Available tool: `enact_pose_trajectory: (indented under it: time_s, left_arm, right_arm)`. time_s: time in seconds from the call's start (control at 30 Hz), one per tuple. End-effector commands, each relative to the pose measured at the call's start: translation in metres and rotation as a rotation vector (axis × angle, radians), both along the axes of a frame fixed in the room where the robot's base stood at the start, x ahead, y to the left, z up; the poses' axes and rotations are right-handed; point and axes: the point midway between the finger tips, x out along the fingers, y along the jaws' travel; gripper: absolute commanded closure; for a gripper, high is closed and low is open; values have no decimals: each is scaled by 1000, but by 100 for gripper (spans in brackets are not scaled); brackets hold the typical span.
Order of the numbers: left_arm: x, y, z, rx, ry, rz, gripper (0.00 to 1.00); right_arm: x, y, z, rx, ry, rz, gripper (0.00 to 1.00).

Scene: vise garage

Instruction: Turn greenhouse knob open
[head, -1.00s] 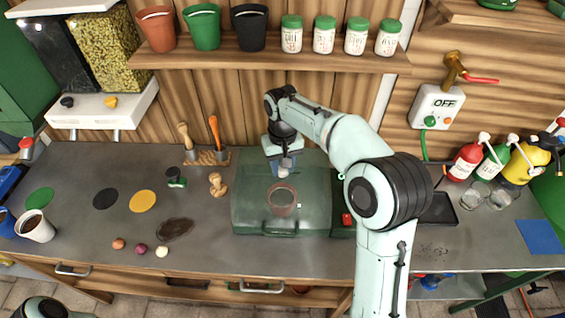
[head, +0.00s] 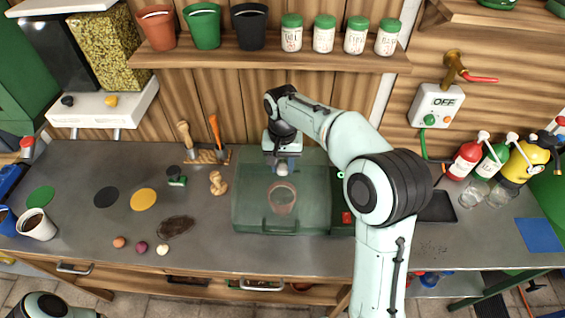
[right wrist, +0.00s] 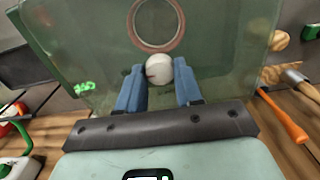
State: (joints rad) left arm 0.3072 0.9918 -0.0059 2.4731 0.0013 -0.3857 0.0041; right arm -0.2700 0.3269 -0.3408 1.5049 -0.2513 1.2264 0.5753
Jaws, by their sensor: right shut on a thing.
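The greenhouse (head: 308,210) is a green, see-through box on the grey bench, with a pot showing inside it. Its knob (head: 282,169) is a small white ball on top, near the back. The knob also shows in the right wrist view (right wrist: 159,67), with a short dark red mark on its left side. My right gripper (head: 283,165) reaches over the greenhouse from behind. In the right wrist view, its two blue fingers (right wrist: 160,88) are shut on the knob, one on each side. My left gripper is out of view; only part of my left arm shows at the bottom left corner.
A dark control panel with a red button (head: 346,217) adjoins the greenhouse on the right. A wooden figure (head: 217,183) and tools in a holder (head: 208,157) stand to its left. A shelf (head: 270,55) with pots and jars hangs behind. The bench front is mostly clear.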

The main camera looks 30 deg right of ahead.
Motion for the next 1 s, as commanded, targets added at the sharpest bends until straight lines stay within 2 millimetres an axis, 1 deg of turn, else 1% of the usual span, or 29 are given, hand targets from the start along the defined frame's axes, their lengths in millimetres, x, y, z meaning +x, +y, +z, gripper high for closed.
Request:
enact_pose_trajectory:
  time_s: [0.13, 0.17, 0.2, 0.23, 0.5, 0.63, 0.77, 1.0]
  left_arm:
    - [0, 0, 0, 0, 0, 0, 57]
    - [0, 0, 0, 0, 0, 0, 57]
    - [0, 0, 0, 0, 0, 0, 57]
    - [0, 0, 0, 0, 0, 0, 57]
    - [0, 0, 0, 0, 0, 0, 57]
    - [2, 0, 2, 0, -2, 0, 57]
    - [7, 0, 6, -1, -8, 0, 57]
    - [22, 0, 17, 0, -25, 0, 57]
  right_arm:
    - [0, 0, -1, 0, 2, -1, 95]
    - [0, 0, -1, 0, 2, -1, 58]
    - [0, 0, -1, 0, 2, -1, 45]
    - [0, 0, -1, 0, 2, -1, 39]
    - [0, 0, 0, 1, 1, 0, 39]
    - [0, 0, 8, 0, -1, 1, 39]
    - [1, 0, 30, 1, -6, 1, 39]
    - [2, 0, 87, 1, -6, 1, 39]
